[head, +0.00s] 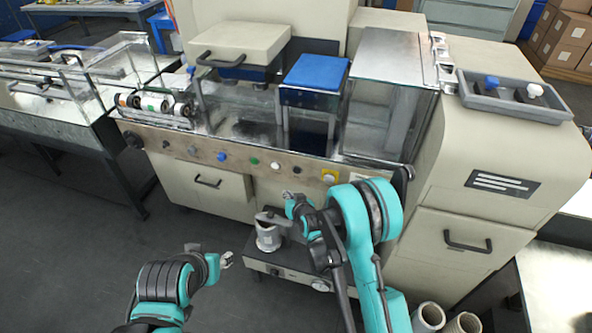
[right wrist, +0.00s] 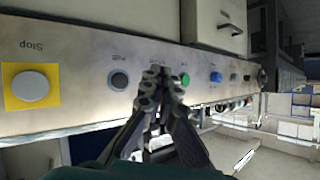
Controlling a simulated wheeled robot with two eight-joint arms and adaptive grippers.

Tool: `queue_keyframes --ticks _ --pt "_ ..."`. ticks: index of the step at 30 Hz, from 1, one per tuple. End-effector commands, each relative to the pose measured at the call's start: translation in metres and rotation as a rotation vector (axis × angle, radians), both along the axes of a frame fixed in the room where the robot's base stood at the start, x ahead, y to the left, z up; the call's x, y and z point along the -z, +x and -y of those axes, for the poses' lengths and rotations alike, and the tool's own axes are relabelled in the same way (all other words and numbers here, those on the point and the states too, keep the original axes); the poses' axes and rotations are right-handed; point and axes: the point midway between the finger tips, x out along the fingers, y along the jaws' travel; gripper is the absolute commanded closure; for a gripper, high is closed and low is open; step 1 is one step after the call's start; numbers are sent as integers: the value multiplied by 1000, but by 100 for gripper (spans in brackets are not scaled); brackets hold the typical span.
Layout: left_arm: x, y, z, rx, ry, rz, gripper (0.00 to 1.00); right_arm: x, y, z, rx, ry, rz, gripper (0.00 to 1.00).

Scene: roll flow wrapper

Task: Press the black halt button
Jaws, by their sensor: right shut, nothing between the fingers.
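A black button (head: 297,170) sits on the machine's front panel between a white button (head: 274,167) and the stop button on its yellow plate (head: 329,177). In the right wrist view the black button (right wrist: 119,80) shows left of my fingertips, with a blurred label. My right gripper (head: 287,196) is shut and empty, just in front of the panel. In the right wrist view its fingertips (right wrist: 161,76) lie between the black button and the green button (right wrist: 185,79), and hide the white one. Contact with the panel cannot be told. My left gripper (head: 227,259) is low, away from the panel.
A blue button (head: 222,157) and several dark knobs continue left along the panel. A small grey unit with a cylinder (head: 268,237) stands below the panel. A drawer handle (head: 206,183) juts out below the panel.

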Motion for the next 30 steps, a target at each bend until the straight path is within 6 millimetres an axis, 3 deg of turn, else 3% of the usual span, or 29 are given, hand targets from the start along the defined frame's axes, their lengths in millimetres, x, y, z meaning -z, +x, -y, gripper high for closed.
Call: queue_keyframes --ticks 8,21,30 --pt "0 0 0 0 0 0 60 0 8 3 1 -1 0 100" --pt "0 0 0 0 0 0 60 0 64 21 2 0 -1 100" --pt "0 0 0 0 0 0 60 0 83 27 0 -2 -1 100"
